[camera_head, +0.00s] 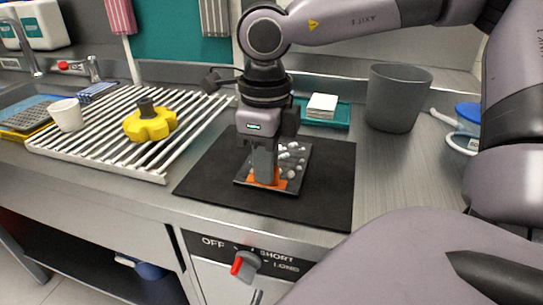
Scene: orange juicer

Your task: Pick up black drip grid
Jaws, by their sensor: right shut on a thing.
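The black drip grid (303,155) is a small dark square plate with white and grey spots, at the middle of the view over a black mat (333,198). My right gripper (265,180) points straight down at the grid's near left part and is shut on it. An orange patch shows around the fingertips. The fingers hide part of the grid, and I cannot tell whether it still touches the mat. My left gripper is not in view.
A ribbed drying rack (95,150) on the left holds a yellow knobbed part (150,122) and a white cup (67,114). A grey bin (396,98) and a teal tray (332,117) stand behind the mat. A red-handled knob (245,265) is on the counter front.

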